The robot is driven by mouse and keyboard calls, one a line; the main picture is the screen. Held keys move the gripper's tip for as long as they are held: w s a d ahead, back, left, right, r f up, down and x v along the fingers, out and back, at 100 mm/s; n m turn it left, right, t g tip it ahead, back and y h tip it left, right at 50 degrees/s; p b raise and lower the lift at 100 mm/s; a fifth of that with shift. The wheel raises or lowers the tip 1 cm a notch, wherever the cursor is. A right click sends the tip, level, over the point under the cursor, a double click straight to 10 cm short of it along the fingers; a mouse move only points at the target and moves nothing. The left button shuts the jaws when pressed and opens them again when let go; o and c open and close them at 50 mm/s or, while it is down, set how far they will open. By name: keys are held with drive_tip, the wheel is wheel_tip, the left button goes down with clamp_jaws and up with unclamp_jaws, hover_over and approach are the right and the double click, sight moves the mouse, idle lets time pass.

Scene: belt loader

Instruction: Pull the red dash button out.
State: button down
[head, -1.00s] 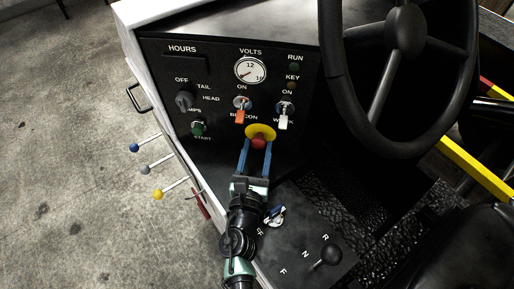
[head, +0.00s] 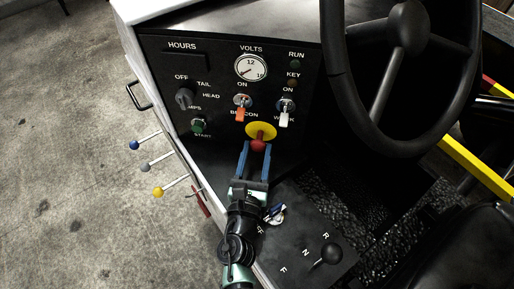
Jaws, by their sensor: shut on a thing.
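The red dash button (head: 258,146) stands out from a yellow round plate (head: 262,129) low on the black dash panel. My gripper (head: 256,149) has its two blue fingers on either side of the red knob and is shut on it. The fingers hide the knob's sides, and the knob shows between their tips. More of the yellow plate's face shows above the knob.
Orange (head: 240,112) and white (head: 285,117) toggle switches sit just above the plate. The steering wheel (head: 405,30) is at right. A key switch (head: 275,211) and a black shift lever (head: 330,254) are on the console beside my arm. Coloured levers (head: 158,191) stick out at left.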

drive_tip(key=shift+s+f, duration=0.1)
drive_tip(key=shift+f, duration=0.05)
drive_tip(key=shift+c, duration=1.6)
unclamp_jaws()
drive_tip(key=shift+s, duration=0.1)
drive_tip(key=s, duration=0.4)
drive_tip(key=s+a+b, duration=0.1)
drive_tip(key=s, duration=0.3)
drive_tip(key=s+a, duration=0.1)
drive_tip(key=s, duration=0.3)
drive_tip(key=shift+s+b, duration=0.35)
drive_tip(key=shift+s, duration=0.05)
